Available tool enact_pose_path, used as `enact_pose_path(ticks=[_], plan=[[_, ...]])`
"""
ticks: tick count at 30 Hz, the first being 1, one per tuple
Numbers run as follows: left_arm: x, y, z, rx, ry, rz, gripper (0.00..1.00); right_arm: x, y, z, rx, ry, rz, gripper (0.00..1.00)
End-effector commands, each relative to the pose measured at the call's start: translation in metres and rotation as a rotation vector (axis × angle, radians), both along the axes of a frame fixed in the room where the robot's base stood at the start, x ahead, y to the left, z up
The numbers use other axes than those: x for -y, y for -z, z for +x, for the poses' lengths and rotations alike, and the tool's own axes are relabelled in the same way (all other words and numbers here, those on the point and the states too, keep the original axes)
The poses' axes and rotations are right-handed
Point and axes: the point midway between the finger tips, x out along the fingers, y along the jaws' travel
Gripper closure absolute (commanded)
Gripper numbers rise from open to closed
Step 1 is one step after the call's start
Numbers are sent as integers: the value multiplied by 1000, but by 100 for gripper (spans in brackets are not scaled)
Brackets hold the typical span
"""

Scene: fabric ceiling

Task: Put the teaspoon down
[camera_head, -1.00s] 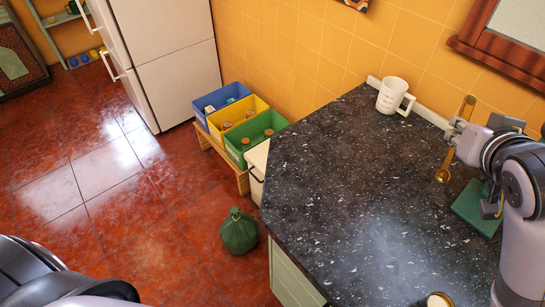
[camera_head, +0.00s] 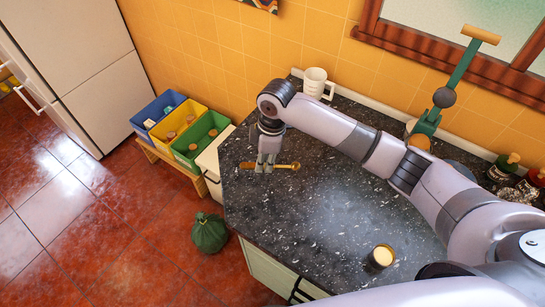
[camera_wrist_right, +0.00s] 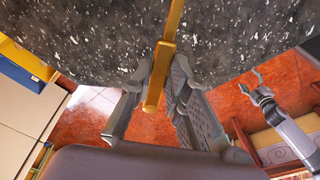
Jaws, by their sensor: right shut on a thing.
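The teaspoon is gold, its bowl (camera_head: 295,166) pointing right and its handle crossing my right gripper (camera_head: 265,167). That gripper is low above the left part of the black speckled counter (camera_head: 335,195). In the right wrist view the gold handle (camera_wrist_right: 173,30) runs between the two fingers of the right gripper (camera_wrist_right: 165,80), which are shut on it. I cannot tell if the spoon touches the counter. My left gripper (camera_wrist_right: 260,88) shows small at the right of the right wrist view, its fingers apart and empty; the head view does not show it.
A white measuring jug (camera_head: 314,82) stands by the back wall. A cup with pale contents (camera_head: 381,256) is near the front edge. A green upright device (camera_head: 440,97) and bottles (camera_head: 503,170) stand at right. Bins (camera_head: 160,105) and a green bag (camera_head: 209,233) are left of the counter.

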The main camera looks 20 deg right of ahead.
Motion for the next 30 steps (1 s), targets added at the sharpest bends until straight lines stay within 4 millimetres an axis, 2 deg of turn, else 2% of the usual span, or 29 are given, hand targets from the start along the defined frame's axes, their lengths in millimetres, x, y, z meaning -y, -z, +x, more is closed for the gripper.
enact_pose_path(ticks=[1, 7, 13, 23, 30], plan=[[0, -12, 0, 0, 0, 0, 29, 6, 1, -3, -7, -42, -42, 100], [0, -21, 0, 0, 1, 0, 29, 19, 21, -12, -16, -136, -127, 100], [0, -20, 0, 0, 1, 0, 29, 21, 25, -13, -14, -149, -138, 100], [0, -26, 0, -1, 2, -1, 29, 22, 22, -13, -16, -147, -134, 100], [0, -14, -1, -2, 2, 0, 29, 22, 45, -13, -17, -147, -135, 100]])
